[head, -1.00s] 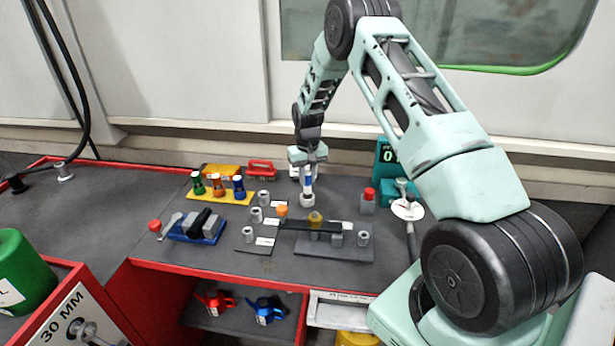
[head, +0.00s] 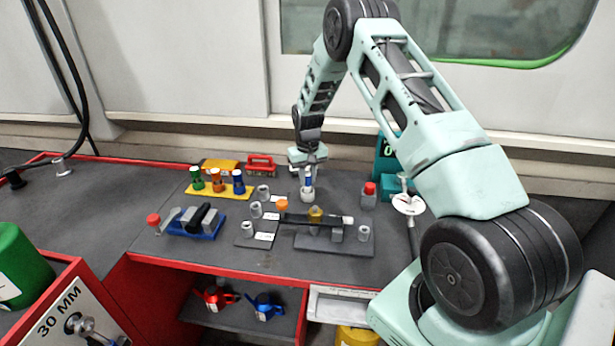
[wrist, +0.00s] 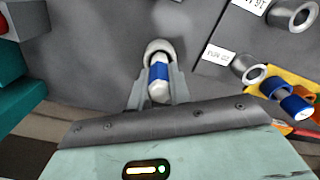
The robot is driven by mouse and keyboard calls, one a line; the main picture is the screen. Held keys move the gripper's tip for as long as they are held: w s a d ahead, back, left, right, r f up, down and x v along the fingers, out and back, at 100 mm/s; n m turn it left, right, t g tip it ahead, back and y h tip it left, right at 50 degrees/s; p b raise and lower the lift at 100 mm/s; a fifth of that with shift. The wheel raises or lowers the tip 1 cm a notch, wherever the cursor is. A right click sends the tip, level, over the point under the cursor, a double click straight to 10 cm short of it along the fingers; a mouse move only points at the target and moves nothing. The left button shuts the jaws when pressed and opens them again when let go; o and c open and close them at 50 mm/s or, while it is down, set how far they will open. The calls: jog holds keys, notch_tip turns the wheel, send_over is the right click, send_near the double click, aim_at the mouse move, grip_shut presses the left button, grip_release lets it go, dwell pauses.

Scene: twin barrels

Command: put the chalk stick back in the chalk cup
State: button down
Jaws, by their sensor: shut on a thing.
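The chalk stick (head: 308,183) is white with a blue band and hangs upright below my gripper (head: 308,174) in the head view. The pale round chalk cup (head: 307,196) stands on the bench directly under it. In the wrist view, my gripper (wrist: 157,78) is shut on the chalk stick (wrist: 160,72), with a finger on each side. The far end of the stick overlaps the mouth of the chalk cup (wrist: 158,47). It looks to be at or inside the mouth; how deep it sits is hidden.
A yellow rack (head: 222,192) with green, orange and blue pieces stands left of the cup. Grey sockets and a dark bar (head: 295,218) lie in front. A teal display (head: 386,160) stands behind right.

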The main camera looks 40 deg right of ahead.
jog(key=shift+f+b, duration=0.45)
jog(key=shift+f, duration=0.4)
jog(key=c, duration=1.2)
grip_release()
jog(key=shift+r, duration=0.1)
notch_tip(320, 180, up, 17)
jog(key=b, duration=0.1)
jog(key=shift+r+b, duration=0.15)
jog(key=shift+b, duration=0.15)
